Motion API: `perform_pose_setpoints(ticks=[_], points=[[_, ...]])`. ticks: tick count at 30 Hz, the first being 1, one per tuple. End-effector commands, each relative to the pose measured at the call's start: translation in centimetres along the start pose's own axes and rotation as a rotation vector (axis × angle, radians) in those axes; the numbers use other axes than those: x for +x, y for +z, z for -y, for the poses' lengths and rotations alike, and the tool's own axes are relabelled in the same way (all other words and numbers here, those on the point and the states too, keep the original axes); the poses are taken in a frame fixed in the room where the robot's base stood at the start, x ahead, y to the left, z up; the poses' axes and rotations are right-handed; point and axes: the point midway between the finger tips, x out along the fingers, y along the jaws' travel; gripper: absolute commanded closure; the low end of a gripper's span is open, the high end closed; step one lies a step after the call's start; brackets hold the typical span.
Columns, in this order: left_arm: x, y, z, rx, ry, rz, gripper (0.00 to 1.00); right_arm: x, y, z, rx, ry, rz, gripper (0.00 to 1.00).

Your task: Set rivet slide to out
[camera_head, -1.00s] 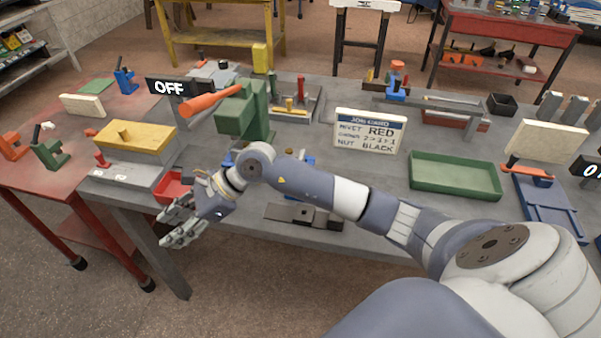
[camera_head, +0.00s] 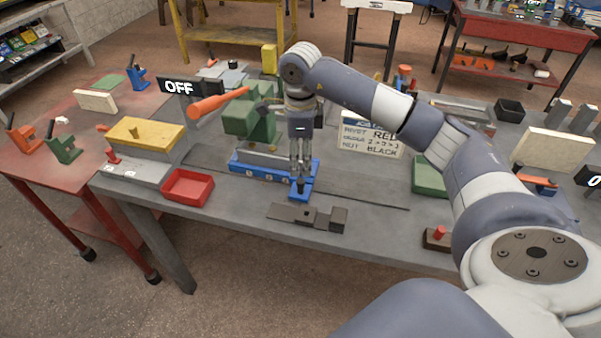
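A blue fixture (camera_head: 246,168) lies on the grey bench below the green press (camera_head: 240,122) with its orange handle (camera_head: 218,103). The fixture has a grey bar along its top, pale marks on its front face, and a blue part reaching toward the bench's front edge. It looks like the rivet slide, but I see no readable in or out label. My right gripper (camera_head: 301,176) points straight down over the fixture's right end. Its fingers are close together around or just above a small dark piece there; whether they grip it is unclear. My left gripper is not in view.
A red tray (camera_head: 188,187) sits left of the fixture. A dark metal bar (camera_head: 290,214) lies in front. A job card (camera_head: 372,135) and a green tray (camera_head: 430,177) are partly behind my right arm. An OFF sign (camera_head: 179,87) stands near the press.

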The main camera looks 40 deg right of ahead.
Motion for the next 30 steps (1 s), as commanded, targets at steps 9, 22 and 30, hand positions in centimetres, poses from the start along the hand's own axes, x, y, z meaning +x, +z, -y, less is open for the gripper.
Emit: perform_pose_setpoints(ticks=[9,22,30], points=[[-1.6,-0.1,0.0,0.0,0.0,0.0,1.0,5.1,0.1,-0.1,-0.001,0.002,0.0,0.61],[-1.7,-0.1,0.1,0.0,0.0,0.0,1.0,6.3,0.1,0.0,-0.003,0.0,0.002,0.61],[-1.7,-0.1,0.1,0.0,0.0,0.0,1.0,6.3,0.1,0.0,-0.003,0.0,0.002,1.0]])
